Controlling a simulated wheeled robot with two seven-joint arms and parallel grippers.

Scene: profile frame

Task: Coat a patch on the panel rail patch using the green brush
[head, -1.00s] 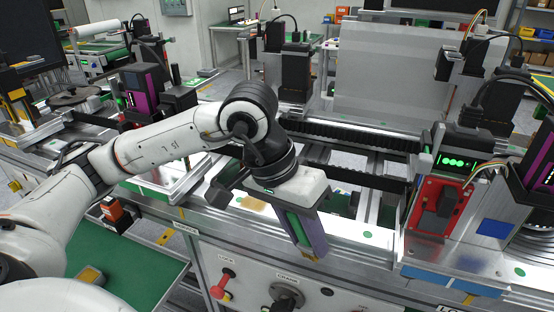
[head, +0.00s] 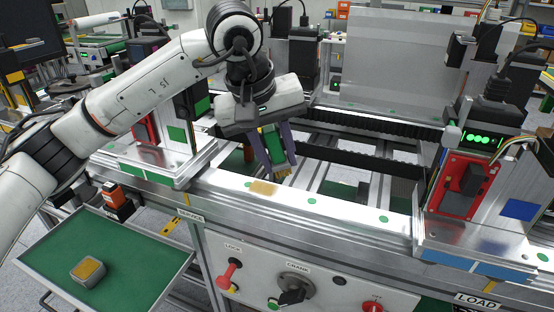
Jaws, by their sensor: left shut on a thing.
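My left gripper (head: 281,160) is shut on the green brush (head: 271,138) and holds it above the rail's back edge, tilted. The brush's tan bristles point down between the purple fingertips. The bare metal panel rail (head: 330,203) runs across the middle with several green dots on it. A tan patch (head: 263,187) lies on the rail, just left of and in front of the bristles. The bristles look apart from the patch, but their height above the rail is hard to tell. My right gripper is not in view.
A green tray (head: 130,250) at lower left holds a grey block with a yellow top (head: 88,270). A control panel (head: 310,275) with a red lever and a crank knob faces front. A red and black machine unit (head: 470,180) stands at the rail's right.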

